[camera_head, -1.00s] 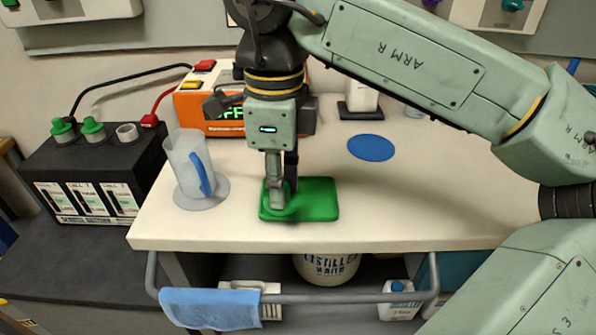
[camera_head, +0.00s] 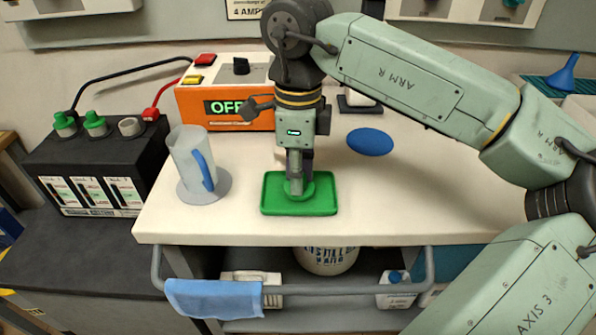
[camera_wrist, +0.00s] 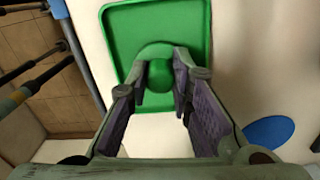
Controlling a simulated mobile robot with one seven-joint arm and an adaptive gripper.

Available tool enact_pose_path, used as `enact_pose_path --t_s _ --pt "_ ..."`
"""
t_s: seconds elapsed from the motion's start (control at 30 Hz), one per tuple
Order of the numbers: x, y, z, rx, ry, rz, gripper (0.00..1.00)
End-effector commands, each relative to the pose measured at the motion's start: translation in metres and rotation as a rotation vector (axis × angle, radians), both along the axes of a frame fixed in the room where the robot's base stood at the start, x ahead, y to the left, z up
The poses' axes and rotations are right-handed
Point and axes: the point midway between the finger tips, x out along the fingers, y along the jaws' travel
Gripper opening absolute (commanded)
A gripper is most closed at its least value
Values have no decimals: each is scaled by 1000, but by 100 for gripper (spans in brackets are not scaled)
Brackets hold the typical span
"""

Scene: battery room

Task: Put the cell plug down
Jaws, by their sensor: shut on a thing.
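The green cell plug (camera_head: 298,192) is in my gripper (camera_head: 299,186), low over the middle of the green tray (camera_head: 325,207). In the wrist view, the plug's rounded knob (camera_wrist: 160,73) sits between the two fingertips (camera_wrist: 164,80), and its wider round flange shows beyond them over the tray (camera_wrist: 124,22). My gripper is shut on the plug. I cannot tell whether the plug's underside touches the tray floor. The black battery (camera_head: 97,165) at the left has two green plugs in its top and one bare grey cell opening (camera_head: 131,127).
A clear jug with a blue handle (camera_head: 190,160) stands on a grey disc left of the tray. An orange charger reading OFF (camera_head: 225,108) is behind. A blue disc (camera_head: 370,142) lies to the right. The right part of the white cart top (camera_head: 430,205) is clear.

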Motion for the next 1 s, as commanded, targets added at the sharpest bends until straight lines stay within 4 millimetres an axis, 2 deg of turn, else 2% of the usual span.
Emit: enact_pose_path --t_s 0.07,0.1,0.4,0.77,0.87,1.0 --pt "0 0 -4 0 0 0 5" --pt "0 0 -4 0 0 0 21" --pt "0 0 -3 0 0 0 40" --pt "0 0 1 0 0 0 40" --pt "1 0 8 1 -1 0 40" --pt "1 1 35 1 -3 0 40"
